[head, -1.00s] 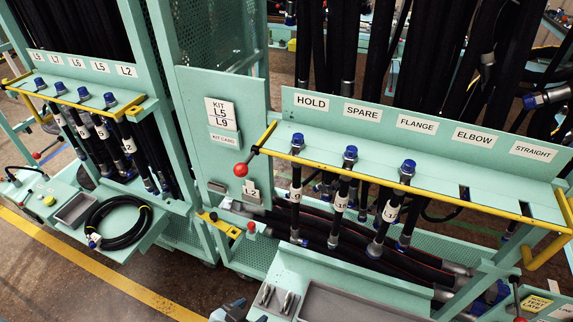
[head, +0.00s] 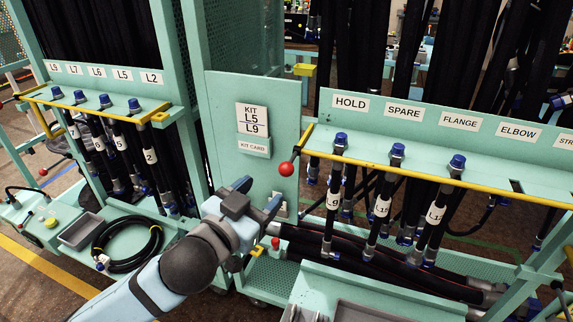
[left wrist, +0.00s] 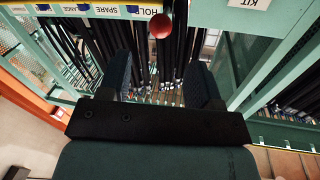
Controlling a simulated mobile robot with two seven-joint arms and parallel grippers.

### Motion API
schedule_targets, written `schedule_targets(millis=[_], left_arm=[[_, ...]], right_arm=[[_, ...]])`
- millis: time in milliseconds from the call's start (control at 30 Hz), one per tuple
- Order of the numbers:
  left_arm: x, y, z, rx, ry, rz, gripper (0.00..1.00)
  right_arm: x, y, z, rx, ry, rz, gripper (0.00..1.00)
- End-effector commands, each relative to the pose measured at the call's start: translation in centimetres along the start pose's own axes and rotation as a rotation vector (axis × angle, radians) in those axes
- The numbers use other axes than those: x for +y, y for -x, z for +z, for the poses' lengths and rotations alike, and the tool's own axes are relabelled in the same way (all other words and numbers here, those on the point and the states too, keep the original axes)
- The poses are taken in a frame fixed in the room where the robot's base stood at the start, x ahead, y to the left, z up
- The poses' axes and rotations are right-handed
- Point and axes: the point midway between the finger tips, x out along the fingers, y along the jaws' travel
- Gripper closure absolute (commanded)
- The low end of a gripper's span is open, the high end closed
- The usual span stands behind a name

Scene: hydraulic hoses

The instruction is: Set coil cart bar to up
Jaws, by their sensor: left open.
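The right-hand rack carries a yellow bar (head: 420,176) along the front edge of its shelf. The bar's left end has a short lever with a red ball knob (head: 286,169). My left gripper (head: 262,194) is open and empty, below and left of the knob and apart from it. In the left wrist view, the knob (left wrist: 160,26) shows above and between my open fingers (left wrist: 160,82). The left-hand rack has a similar yellow bar (head: 88,108) along its shelf. No label in view says which bar is the coil cart's. My right gripper is not in view.
Several blue-capped hoses hang in the right-hand shelf (head: 490,175) behind its bar. A kit card panel (head: 225,110) stands behind my gripper. A smaller red knob (head: 276,243) sits below it. A coiled black hose (head: 150,250) lies on the left tray.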

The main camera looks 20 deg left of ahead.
Motion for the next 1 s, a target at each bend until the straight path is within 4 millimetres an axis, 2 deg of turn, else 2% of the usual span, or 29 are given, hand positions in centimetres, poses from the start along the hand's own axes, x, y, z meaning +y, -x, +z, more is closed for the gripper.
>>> schedule_targets(millis=[100, 300, 500, 700, 933, 967, 1000], left_arm=[[-0.1, -2.7, -0.3, 0.001, -0.002, -0.002, 0.42], [-0.1, -6.9, -0.2, 0.000, -0.002, -0.001, 0.42], [0.0, -9.8, -0.1, 0.000, -0.001, 0.000, 0.42], [0.0, -10.8, 0.1, -0.001, 0.000, -0.001, 0.42], [0.0, -10.9, 0.1, -0.001, 0.000, 0.000, 0.42], [0.0, -10.9, 0.1, -0.001, 0.000, 0.000, 0.44], [0.0, -10.9, 0.1, -0.001, 0.000, 0.000, 0.53]], right_arm=[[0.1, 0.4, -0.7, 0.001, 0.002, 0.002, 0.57], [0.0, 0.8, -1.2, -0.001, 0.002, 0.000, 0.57], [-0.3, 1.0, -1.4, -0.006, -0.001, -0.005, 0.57], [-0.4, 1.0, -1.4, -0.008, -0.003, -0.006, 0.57], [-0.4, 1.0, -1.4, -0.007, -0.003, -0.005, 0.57], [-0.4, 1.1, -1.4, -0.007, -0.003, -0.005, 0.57], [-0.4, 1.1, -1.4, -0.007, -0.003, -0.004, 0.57]])
